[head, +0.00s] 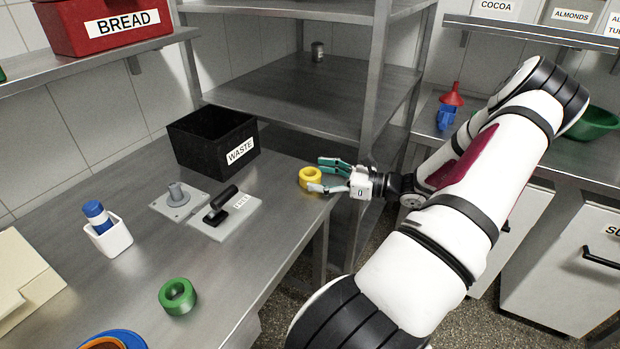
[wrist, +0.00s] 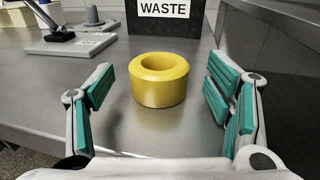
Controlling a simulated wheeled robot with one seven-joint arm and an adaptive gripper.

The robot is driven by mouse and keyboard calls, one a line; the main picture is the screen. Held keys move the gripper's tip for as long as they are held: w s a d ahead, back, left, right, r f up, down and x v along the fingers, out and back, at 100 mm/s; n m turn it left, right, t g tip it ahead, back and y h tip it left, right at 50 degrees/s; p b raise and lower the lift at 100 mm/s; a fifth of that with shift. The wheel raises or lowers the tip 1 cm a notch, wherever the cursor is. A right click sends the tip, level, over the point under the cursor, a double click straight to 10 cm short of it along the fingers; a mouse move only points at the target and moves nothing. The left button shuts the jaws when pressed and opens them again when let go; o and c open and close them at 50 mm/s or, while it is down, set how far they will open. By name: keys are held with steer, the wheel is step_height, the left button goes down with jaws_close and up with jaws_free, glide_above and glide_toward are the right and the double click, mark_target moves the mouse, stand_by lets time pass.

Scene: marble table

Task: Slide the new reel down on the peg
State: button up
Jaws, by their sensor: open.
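A yellow reel (head: 311,178) lies flat on the steel table near its right edge. It also shows in the wrist view (wrist: 160,80), centred ahead of my open fingers. My gripper (head: 329,175) is open and empty around the near side of the yellow reel, with a gap on both sides in the wrist view (wrist: 160,100). A green reel (head: 178,296) lies at the front of the table. A grey peg (head: 176,192) stands bare on a flat square plate (head: 164,206) left of the middle. The frames do not show which reel is the new one.
A plate with a black lever (head: 226,216) is beside the peg plate. A white cup (head: 109,238) holds a blue bottle. Blue and orange round items (head: 112,340) sit at the front edge.

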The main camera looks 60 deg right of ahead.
mark_target(310, 171)
steer(key=shift+x, duration=1.5)
steer(key=shift+c, duration=0.4)
steer(key=c, duration=1.2)
steer(key=shift+r, duration=0.1)
steer(key=shift+r, duration=0.45)
steer(key=r, duration=0.2)
steer(key=shift+s+a+r, duration=0.1)
steer(key=shift+s+r, duration=0.25)
steer(key=shift+r, duration=0.05)
steer(key=s+a, duration=0.2)
steer(key=s, duration=0.5)
steer(key=s+a+r+p, duration=0.1)
steer(key=s+a, duration=0.2)
steer(key=s, duration=0.4)
steer(key=shift+s+r, duration=0.15)
steer(key=shift+s, duration=0.15)
